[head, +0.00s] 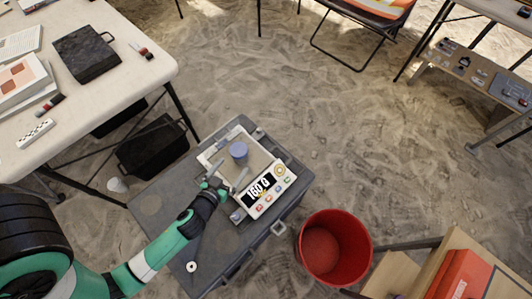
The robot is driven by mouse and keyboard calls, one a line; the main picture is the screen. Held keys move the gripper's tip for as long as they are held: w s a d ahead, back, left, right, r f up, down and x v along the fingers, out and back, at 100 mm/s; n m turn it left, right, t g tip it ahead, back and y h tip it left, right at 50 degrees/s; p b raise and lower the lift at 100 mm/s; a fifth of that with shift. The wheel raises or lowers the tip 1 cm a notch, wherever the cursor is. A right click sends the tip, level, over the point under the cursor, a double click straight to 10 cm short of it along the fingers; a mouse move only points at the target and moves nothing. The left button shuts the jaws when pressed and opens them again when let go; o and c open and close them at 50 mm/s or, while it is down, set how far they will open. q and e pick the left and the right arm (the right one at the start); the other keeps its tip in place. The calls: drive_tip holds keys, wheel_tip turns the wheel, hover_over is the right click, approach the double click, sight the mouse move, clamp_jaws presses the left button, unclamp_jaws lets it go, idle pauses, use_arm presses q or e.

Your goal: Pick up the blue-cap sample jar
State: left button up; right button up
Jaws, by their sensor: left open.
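The blue-cap sample jar (239,151) stands upright on the pan of a white digital scale (268,196), which sits on a grey case. Only its blue-violet cap shows clearly from above. My left gripper (229,171) reaches in over the scale from the lower left. Its two fingers are spread and point toward the jar, with nothing between them. The fingertips are just short of the jar in the picture; the height between them is hard to judge. My right gripper is not in view.
The grey case (160,205) carries the scale and a small white ring (191,266). A red bucket (334,248) stands to its right. A white table (110,105) with a black case (86,54) is at upper left. Sandy floor is open beyond.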

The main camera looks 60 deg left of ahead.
sight(237, 159)
use_arm(q)
drive_tip(key=x, duration=0.6)
drive_tip(key=shift+w+a, duration=0.15)
drive_tip(key=shift+a, duration=0.1)
drive_tip(key=shift+w+a+f, duration=0.1)
drive_tip(key=shift+a+f, duration=0.05)
drive_tip(key=shift+a, duration=0.05)
drive_tip(key=b+x, duration=0.1)
drive_tip(key=x, duration=0.3)
drive_tip(key=shift+w+a+f, duration=0.1)
drive_tip(key=shift+w+a, duration=0.1)
drive_tip(key=shift+a, duration=0.2)
drive_tip(key=shift+s+d, duration=0.1)
drive_tip(key=shift+s, duration=0.05)
